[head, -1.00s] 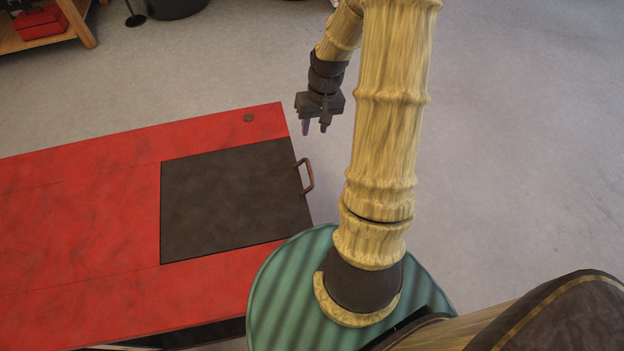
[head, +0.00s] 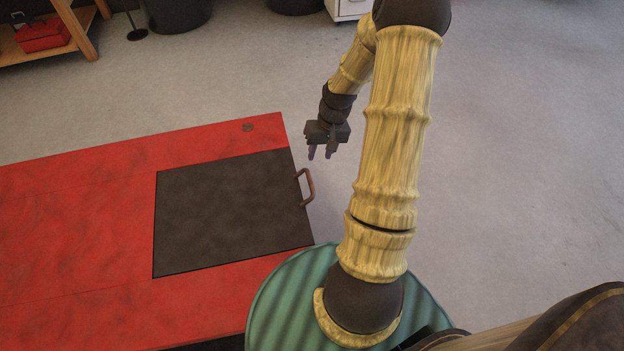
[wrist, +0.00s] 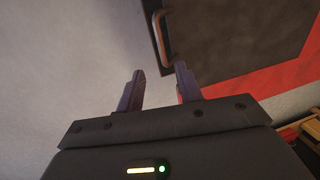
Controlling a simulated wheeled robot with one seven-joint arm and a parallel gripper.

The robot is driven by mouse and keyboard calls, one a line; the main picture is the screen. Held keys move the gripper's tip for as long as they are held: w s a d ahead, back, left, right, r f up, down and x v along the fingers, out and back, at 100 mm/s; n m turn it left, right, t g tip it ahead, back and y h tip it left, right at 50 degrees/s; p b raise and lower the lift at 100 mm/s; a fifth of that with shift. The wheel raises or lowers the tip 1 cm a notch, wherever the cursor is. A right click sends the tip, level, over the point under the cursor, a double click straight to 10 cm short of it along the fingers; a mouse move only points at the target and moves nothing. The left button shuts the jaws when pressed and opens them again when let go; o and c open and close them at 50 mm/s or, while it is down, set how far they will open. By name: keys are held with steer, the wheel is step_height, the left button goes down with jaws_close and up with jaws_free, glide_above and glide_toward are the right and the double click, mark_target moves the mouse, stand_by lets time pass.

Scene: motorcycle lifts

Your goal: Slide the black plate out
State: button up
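The black plate (head: 230,213) lies set into the red lift deck (head: 80,215), its right edge level with the deck's right end. A brown bar handle (head: 306,187) sticks out from that edge. My gripper (head: 320,152) hangs beyond the deck's right end, above and slightly right of the handle in the head view, apart from it. In the wrist view the two fingers (wrist: 158,85) are spread with nothing between them. The handle (wrist: 161,38) and plate (wrist: 235,35) show ahead of the fingertips there, with the handle just above the right finger.
Bare grey floor (head: 510,150) lies to the right of the lift. A wooden shelf (head: 60,45) with a red box (head: 43,34), a dark bin (head: 178,12) and a white cabinet (head: 348,8) stand at the back.

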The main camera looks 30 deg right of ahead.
mark_target(311, 182)
steer(key=f+b, duration=0.1)
steer(key=f, duration=0.3)
steer(key=a+f, duration=0.1)
steer(key=f, duration=0.3)
steer(key=a+f+b, duration=0.1)
steer(key=f, duration=0.3)
steer(key=shift+w+a+f+b, duration=0.2)
steer(key=shift+w+f+b, duration=0.1)
steer(key=shift+w, duration=0.05)
jaws_close()
